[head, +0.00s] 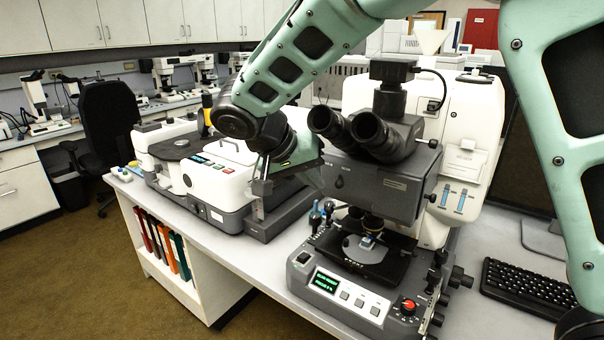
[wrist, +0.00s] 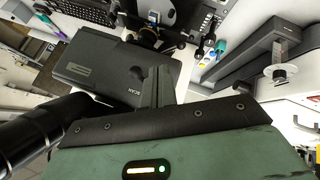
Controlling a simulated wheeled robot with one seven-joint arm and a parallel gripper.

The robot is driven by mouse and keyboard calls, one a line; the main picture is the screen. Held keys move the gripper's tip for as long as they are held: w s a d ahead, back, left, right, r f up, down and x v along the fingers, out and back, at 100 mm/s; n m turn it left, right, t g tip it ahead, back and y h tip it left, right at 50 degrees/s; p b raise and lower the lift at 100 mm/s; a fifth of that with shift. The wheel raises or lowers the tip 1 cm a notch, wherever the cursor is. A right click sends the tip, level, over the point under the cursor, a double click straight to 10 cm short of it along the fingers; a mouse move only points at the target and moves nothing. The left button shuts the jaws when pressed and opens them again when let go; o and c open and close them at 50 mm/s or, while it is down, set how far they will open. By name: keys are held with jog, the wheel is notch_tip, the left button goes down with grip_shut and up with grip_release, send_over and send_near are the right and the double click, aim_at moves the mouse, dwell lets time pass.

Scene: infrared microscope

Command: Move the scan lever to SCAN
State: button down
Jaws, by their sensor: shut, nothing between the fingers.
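The word SCAN shows upside down on the dark microscope housing (wrist: 110,62) in the wrist view. The same housing (head: 372,185) is below the eyepieces in the head view. My gripper (wrist: 160,72) is shut and empty, with its fingers beside the SCAN lettering; I cannot tell whether they touch the housing. In the head view my wrist is at the left side of the housing, and the fingertips cannot be made out. I cannot pick out the scan lever for certain; it may be hidden by the fingers.
The eyepieces (head: 347,125) stand close to my wrist. A white instrument (head: 215,180) is on the left, with an upright metal piece (head: 262,190) near it. The microscope base (head: 335,293) has a lit display and a red knob. A keyboard (head: 527,287) lies at right.

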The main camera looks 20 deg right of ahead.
jog(key=shift+w, duration=0.15)
jog(key=shift+w, duration=0.65)
